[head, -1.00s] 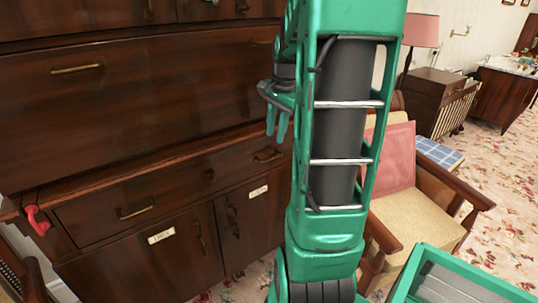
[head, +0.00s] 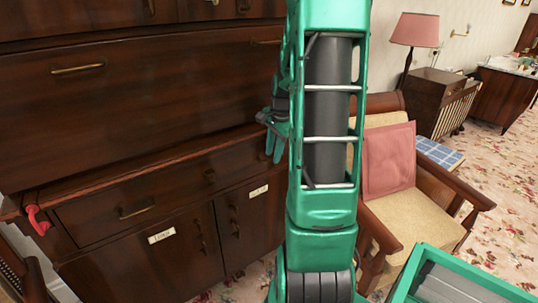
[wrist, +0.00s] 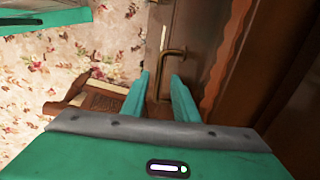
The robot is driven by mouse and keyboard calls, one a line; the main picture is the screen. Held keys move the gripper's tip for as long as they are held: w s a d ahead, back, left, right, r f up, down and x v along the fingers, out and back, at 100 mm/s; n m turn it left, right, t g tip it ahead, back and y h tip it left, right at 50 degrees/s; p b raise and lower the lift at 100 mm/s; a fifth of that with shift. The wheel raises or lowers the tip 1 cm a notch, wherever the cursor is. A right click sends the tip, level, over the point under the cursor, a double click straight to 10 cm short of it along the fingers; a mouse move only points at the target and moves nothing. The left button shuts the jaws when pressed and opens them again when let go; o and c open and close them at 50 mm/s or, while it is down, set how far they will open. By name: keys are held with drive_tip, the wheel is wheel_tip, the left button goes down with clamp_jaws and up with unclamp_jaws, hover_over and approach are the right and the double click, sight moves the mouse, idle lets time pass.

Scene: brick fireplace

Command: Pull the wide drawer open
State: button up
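The wide drawer (head: 172,186) is a dark wood front in the lower cabinet, and it looks shut. Its left brass handle (head: 137,210) is in plain view. Its right handle is hidden behind my gripper (head: 272,145) in the head view. In the wrist view my gripper (wrist: 162,92) is open, with its two green fingers apart.
Two labelled cupboard doors (head: 155,262) sit below the drawer, and a large dark panel (head: 120,110) is above it. A red object (head: 37,220) is at the cabinet's left edge. A cushioned armchair (head: 410,212) stands close on the right. Floral carpet (head: 505,215) is open farther right.

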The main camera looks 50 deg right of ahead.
drive_tip(key=shift+f, duration=0.15)
drive_tip(key=shift+c, duration=0.7)
clamp_jaws()
